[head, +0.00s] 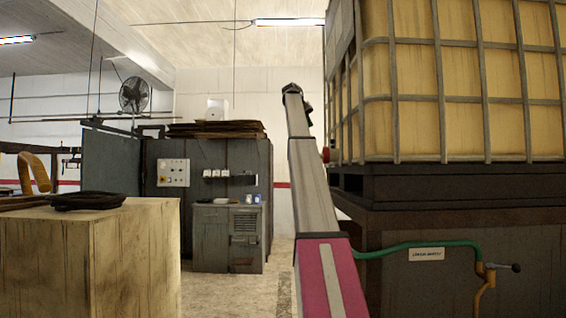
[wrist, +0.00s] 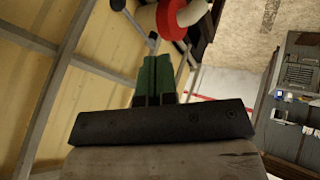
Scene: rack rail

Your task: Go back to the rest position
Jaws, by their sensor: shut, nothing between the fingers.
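In the wrist view my gripper (wrist: 156,62) shows as two green fingers side by side beyond a dark bar. The fingers are together and hold nothing. In the head view my arm stands raised in the middle of the picture, just left of the caged tank (head: 460,80). Its fingers cannot be made out there. The tank's yellowish wall and grey bars also fill the left of the wrist view (wrist: 95,75). A red ring on a white cylinder (wrist: 172,18) shows beyond the fingers; whether they touch it cannot be told.
A dark base (head: 450,270) with a green hose (head: 430,244) stands under the tank, close right of my arm. A wooden crate (head: 90,260) with a black coil (head: 88,200) is front left. A grey cabinet (head: 228,235) stands behind. Floor (head: 225,295) between them is clear.

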